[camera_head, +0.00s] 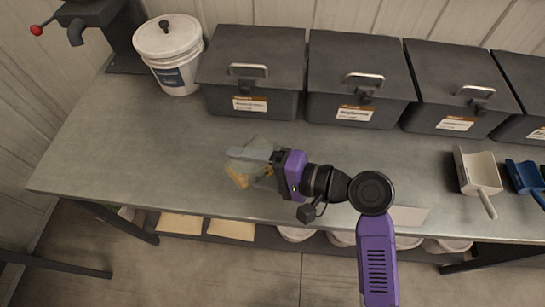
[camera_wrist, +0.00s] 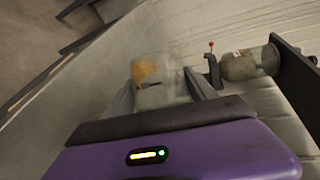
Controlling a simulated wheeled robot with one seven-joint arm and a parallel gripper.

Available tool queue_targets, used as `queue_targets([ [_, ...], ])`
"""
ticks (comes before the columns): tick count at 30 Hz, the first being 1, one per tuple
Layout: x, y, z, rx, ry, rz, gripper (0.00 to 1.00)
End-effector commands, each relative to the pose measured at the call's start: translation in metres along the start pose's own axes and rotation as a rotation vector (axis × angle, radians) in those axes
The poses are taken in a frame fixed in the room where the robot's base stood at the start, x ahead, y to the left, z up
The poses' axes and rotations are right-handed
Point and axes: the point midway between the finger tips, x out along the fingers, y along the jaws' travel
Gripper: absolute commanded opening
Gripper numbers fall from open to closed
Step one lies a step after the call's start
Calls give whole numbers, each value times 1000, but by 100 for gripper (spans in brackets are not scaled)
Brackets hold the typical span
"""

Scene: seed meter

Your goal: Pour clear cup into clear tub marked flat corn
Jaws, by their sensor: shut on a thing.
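A clear cup (camera_head: 238,172) with yellow-orange grain in it is held over the left part of the bench, and my gripper (camera_head: 262,168) is shut on it. The cup looks tilted in the head view; I cannot tell how far. In the wrist view the cup (camera_wrist: 148,80) is in front of the gripper, with the grain (camera_wrist: 146,70) on one side of it. I cannot make out a separate clear tub marked flat corn in either view.
A white lidded bucket (camera_head: 168,48) stands at the back left beside a dark machine with a red-knobbed lever (camera_head: 37,30). Several dark lidded bins (camera_head: 254,70) line the back. A white scoop (camera_head: 477,172) and blue scoop (camera_head: 523,175) lie right. The bench (camera_head: 120,150) is clear at left.

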Motion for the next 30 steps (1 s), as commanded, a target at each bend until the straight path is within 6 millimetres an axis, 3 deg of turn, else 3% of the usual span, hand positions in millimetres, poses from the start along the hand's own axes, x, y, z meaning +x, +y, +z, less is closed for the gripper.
queue_targets([
  [30,-6,-10,-7,156,-51,-74,26],
])
